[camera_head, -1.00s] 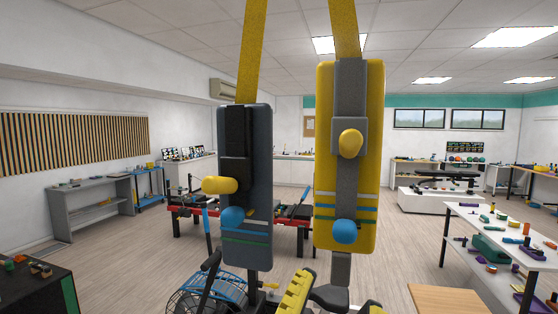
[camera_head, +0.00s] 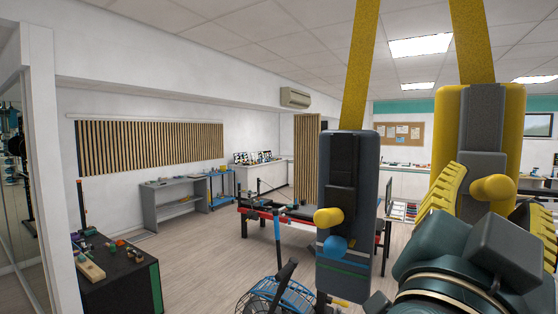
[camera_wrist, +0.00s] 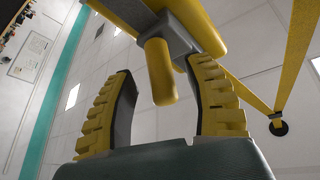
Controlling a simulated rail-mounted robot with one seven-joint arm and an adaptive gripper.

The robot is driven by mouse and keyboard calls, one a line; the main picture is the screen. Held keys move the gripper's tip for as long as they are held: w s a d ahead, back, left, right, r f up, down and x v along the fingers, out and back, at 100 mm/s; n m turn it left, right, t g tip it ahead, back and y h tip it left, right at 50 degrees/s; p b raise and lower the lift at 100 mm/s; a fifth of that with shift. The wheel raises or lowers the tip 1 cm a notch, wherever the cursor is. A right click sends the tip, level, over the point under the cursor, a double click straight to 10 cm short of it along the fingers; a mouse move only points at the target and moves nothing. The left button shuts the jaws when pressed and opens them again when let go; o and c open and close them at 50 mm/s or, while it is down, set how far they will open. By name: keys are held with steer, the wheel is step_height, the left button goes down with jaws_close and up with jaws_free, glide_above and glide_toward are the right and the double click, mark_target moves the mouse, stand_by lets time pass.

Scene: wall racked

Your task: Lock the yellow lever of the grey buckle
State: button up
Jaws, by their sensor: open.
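The grey buckle (camera_head: 346,262) hangs upright on a yellow strap in the head view. Its yellow lever (camera_head: 327,217) sticks out to the left above a blue knob (camera_head: 335,245). The yellow buckle (camera_head: 508,115) hangs to the right, with its own yellow lever (camera_head: 492,188). My gripper (camera_head: 489,192) is in front of the yellow buckle, right of the grey one. It is open, with ridged yellow fingers spread wide. In the wrist view, a yellow lever (camera_wrist: 160,72) on a grey mount appears between the fingertips, apparently the yellow buckle's. Contact cannot be told.
A black table (camera_head: 110,278) with small items stands at the lower left. A grey shelf (camera_head: 180,202) is by the left wall. A red-framed bench (camera_head: 270,213) stands behind the grey buckle.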

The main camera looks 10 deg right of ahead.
steer(key=shift+x, duration=1)
steer(key=shift+a, duration=0.1)
jaws_close()
